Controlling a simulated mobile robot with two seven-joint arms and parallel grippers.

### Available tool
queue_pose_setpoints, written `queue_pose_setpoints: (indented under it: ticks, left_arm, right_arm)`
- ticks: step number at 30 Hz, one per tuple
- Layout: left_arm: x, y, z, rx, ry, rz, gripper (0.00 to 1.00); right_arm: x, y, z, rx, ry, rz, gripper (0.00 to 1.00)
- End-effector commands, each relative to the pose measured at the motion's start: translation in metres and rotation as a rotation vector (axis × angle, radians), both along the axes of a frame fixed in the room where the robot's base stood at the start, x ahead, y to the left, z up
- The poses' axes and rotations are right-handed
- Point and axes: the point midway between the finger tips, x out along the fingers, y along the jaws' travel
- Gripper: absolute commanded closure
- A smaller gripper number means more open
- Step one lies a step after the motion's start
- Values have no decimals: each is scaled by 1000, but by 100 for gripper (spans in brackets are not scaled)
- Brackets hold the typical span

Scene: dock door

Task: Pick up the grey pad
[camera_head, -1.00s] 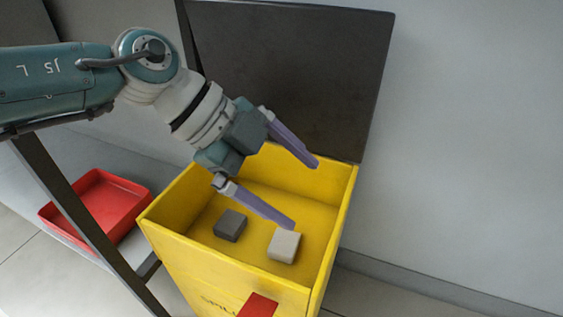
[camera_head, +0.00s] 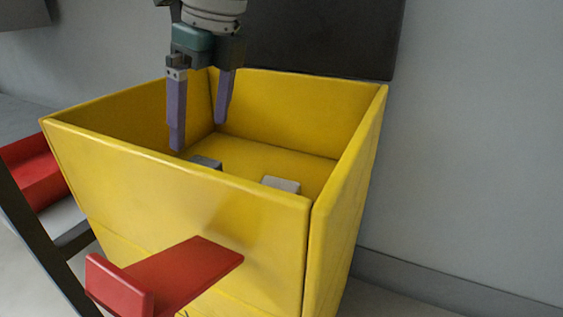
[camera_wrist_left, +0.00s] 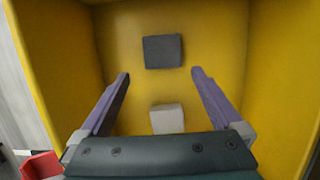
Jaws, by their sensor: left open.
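The dark grey pad (camera_head: 207,162) lies on the floor of the yellow bin (camera_head: 190,205), partly hidden by the bin's front wall in the head view. In the left wrist view the grey pad (camera_wrist_left: 162,51) lies flat beyond my fingertips, about midway between them sideways. A white pad (camera_head: 281,184) lies to its right in the head view. In the left wrist view the white pad (camera_wrist_left: 167,118) is closer, between my fingers in the picture. My left gripper (camera_head: 199,136) points down into the bin, open and empty. My right gripper is not in view.
The bin's walls rise around the pads, and its dark lid (camera_head: 320,38) stands open behind. A red latch or handle (camera_head: 165,278) sticks out at the front. A red tray (camera_head: 32,172) is at the left, behind a dark post (camera_head: 35,225).

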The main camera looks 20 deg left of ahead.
Motion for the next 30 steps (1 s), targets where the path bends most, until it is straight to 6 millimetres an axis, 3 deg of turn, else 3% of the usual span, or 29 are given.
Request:
queue_pose_setpoints:
  ticks: [6,13,22,30]
  left_arm:
    - [1,9,-37,-1,1,2,0]
    - [2,13,-50,-2,0,-1,0]
    - [5,23,-89,-3,0,0,0]
    - [5,26,-91,-3,0,-1,0]
  right_arm:
    - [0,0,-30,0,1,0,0]
    - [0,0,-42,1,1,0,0]
    - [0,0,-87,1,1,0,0]
    - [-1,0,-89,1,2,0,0]
